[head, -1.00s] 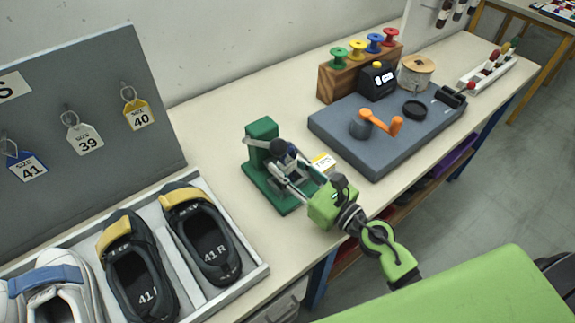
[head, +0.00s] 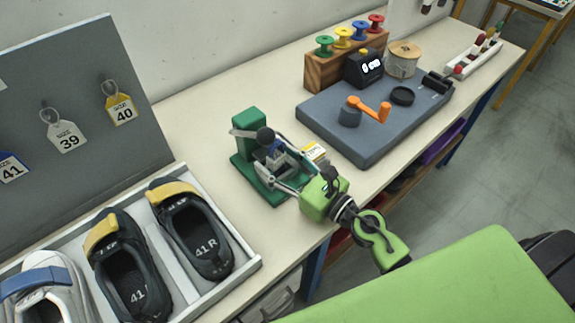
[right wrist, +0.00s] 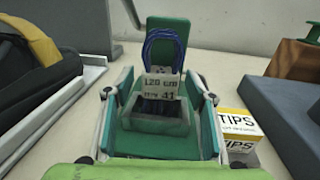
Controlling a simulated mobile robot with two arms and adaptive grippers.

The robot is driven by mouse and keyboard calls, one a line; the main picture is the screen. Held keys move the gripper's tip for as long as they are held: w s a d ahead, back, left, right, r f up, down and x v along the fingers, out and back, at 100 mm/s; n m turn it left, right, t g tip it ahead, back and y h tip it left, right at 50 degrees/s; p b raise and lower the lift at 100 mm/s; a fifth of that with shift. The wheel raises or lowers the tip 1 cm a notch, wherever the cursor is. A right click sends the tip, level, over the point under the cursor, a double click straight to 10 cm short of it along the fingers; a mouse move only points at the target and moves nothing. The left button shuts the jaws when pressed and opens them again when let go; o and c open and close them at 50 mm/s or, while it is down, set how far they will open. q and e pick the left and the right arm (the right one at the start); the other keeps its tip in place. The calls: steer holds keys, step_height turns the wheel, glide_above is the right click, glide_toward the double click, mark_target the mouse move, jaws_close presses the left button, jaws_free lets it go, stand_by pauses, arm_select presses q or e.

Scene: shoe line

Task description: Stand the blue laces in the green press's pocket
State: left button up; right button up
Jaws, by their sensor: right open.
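The bundle of blue laces (right wrist: 166,48) with a white size tag stands upright in the grey-walled pocket (right wrist: 152,122) of the green press (right wrist: 185,27), in the right wrist view. In the head view the laces (head: 272,152) are partly hidden by the black knob and gripper fingers. The green press (head: 247,122) stands on the bench. My right gripper (right wrist: 160,88) is open, with its fingers spread on both sides of the laces and pocket, apart from the laces. It also shows over the press in the head view (head: 266,160). My left gripper is not in view.
A yellow-and-white TIPS box (right wrist: 236,128) is close beside the press on the right. The grey board (head: 365,130) with an orange crank lies farther right. A shoe tray (head: 250,265) is at the left. Bare bench lies behind the press.

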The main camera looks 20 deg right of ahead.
steer(key=v, duration=1.2)
steer(key=shift+w, duration=0.1)
